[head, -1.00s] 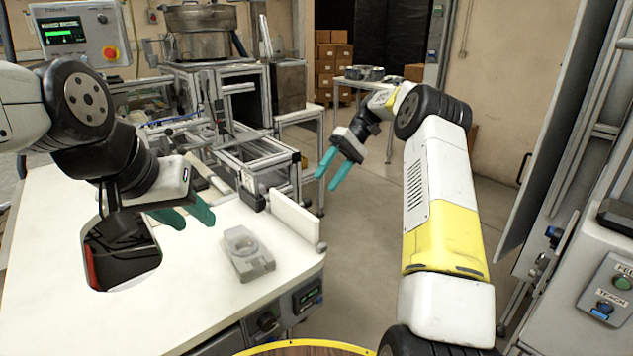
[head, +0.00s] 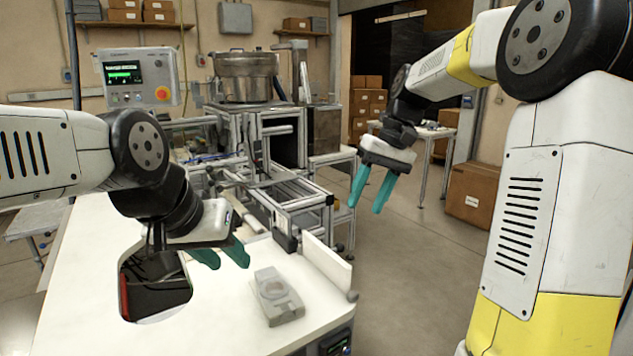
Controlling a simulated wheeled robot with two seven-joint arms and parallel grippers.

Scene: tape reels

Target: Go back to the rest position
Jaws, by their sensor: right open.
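My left gripper (head: 229,262) hangs over the white table (head: 85,290), just above and left of a grey fixture with a round recess (head: 275,296). Its two teal fingers show apart, with nothing seen between them. My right gripper (head: 366,205) is open and empty, with teal fingers pointing down over the open floor to the right of the table. No tape reel can be made out clearly.
A dark opening (head: 155,290) is cut into the table beneath my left gripper. A low white panel (head: 327,262) stands at the table's right edge. An aluminium-frame machine with a metal bowl (head: 245,78) stands behind. A cardboard box (head: 470,195) sits at right.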

